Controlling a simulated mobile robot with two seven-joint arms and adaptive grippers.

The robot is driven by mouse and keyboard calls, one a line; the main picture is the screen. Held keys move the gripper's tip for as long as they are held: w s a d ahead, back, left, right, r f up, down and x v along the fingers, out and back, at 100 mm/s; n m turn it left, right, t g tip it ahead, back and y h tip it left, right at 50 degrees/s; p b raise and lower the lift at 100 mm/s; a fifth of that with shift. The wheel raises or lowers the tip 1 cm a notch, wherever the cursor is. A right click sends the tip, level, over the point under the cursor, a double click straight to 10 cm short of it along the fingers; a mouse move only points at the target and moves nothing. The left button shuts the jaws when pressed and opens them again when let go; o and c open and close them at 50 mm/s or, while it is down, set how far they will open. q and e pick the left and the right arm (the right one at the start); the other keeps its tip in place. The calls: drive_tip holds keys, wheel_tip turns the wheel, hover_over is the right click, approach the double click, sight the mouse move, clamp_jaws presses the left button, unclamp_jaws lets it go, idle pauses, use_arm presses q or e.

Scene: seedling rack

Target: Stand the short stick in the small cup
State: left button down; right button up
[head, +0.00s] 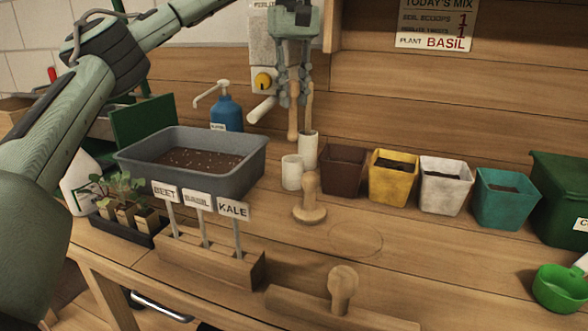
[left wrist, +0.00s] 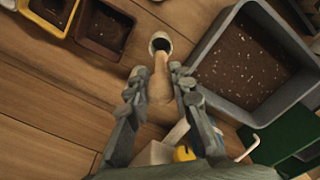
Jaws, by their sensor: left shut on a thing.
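The small cup (head: 291,173) is white and stands upright on the bench. My left gripper (head: 294,88) is above and behind it, shut on a tan wooden stick (head: 293,123), which hangs nearly upright. Its lower end shows just above the small cup's rim in the head view. In the left wrist view the stick (left wrist: 160,82) lies between the fingers (left wrist: 158,90), with its far end over a cup mouth; I cannot tell which cup. A taller white cup (head: 306,153) beside the small one has another stick (head: 308,112) standing in it. My right gripper is not in view.
A grey soil tub (head: 255,170) is left of the cups. Brown (head: 342,180), yellow (head: 394,192), white and teal pots stand to the right. A wooden tamper (head: 309,208) stands in front. Label stakes in a block (head: 215,264) are front left.

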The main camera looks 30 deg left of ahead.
sight(293, 131)
use_arm(q)
wheel_tip(293, 131, down, 10)
drive_tip(key=shift+s+r, duration=0.1)
drive_tip(key=shift+r, duration=0.05)
idle(0.3)
drive_tip(key=c, duration=1.3)
unclamp_jaws()
drive_tip(key=shift+c, duration=0.2)
drive_tip(key=shift+r, duration=6)
